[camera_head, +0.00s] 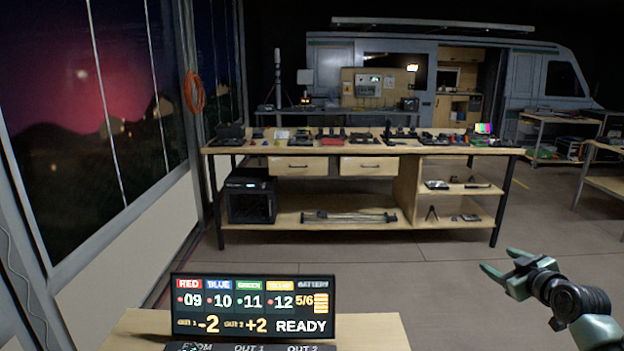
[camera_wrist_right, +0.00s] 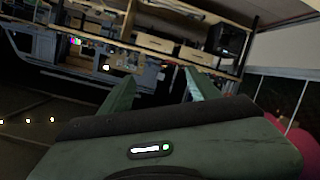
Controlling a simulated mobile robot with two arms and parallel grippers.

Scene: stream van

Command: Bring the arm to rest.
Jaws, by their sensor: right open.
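My right gripper (camera_head: 500,270) is at the lower right of the head view, raised in front of open floor. Its two green fingers are apart with nothing between them. In the right wrist view the fingers (camera_wrist_right: 155,95) also stand apart and empty, with the workbench and van tilted beyond them. My right arm comes in from the lower right corner. My left gripper does not show in either view.
A display panel (camera_head: 252,307) reading READY stands on a small wooden table (camera_head: 372,333) close in front. A long workbench (camera_head: 365,150) with several devices stands farther back, a van (camera_head: 560,75) behind it. Windows line the left. Floor (camera_head: 440,270) is clear between.

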